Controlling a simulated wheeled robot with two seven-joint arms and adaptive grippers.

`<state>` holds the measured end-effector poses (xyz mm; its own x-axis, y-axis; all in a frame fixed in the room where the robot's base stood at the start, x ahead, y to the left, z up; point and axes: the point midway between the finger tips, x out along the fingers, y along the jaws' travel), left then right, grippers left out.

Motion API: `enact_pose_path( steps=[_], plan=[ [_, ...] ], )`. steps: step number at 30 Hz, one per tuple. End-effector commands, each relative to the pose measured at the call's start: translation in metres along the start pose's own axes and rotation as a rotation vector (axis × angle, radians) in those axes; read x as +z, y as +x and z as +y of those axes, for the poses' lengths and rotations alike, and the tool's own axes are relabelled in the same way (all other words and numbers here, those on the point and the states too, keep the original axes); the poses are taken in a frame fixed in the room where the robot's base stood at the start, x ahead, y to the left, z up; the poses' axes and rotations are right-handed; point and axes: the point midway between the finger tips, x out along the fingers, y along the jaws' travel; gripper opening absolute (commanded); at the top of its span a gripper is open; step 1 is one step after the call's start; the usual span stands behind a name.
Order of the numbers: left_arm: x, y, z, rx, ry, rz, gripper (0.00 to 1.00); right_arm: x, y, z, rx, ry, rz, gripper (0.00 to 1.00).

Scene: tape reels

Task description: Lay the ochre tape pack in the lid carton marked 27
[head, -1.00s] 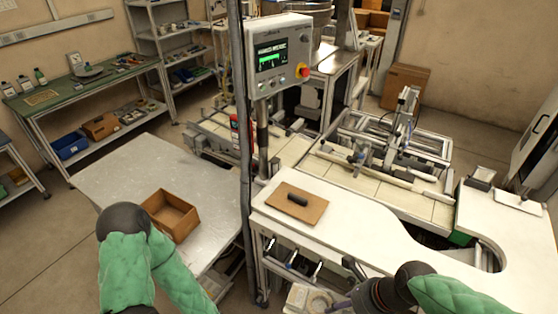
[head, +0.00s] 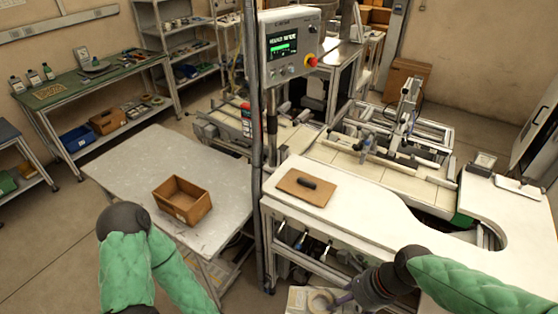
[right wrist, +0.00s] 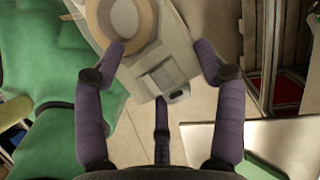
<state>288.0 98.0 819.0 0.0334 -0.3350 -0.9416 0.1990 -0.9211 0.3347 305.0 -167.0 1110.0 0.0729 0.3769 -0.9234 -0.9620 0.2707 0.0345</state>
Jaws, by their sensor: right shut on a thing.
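My right gripper (right wrist: 162,58) is shut on the tape pack (right wrist: 168,72), a pale flat block with a tan-ochre ring (right wrist: 122,40) on it. One finger is on each side of the block. In the head view the pack shows at the bottom edge (head: 299,300), partly cut off, with my right gripper (head: 342,298) beside it. An open brown carton (head: 199,212) stands on the grey table (head: 130,165) at left. It has a small pale mark on its near side, too small to read. My left arm is at lower left; its gripper is out of view.
A white curved bench (head: 360,210) holds a brown board (head: 303,191) with a black handle. A dark upright post (head: 256,150) stands between table and bench. A control panel (head: 288,46) hangs above. The grey table around the carton is clear.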

Motion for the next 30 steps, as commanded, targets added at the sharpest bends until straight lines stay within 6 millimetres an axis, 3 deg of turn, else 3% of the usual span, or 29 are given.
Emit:
enact_pose_path(
  steps=[8, 17, 30],
  plan=[
    [0.000, 0.013, -0.005, 0.000, -0.001, -0.001, 0.36, -0.005, 0.017, -0.023, 0.094, -0.221, 0.007, 0.31],
    [-0.001, 0.034, -0.012, 0.000, -0.001, -0.001, 0.36, -0.015, 0.052, -0.063, 0.265, -0.628, 0.021, 0.31],
    [-0.002, 0.068, -0.024, 0.000, -0.001, -0.001, 0.36, -0.033, 0.129, -0.126, 0.544, -1.302, 0.045, 0.31]
  ],
)
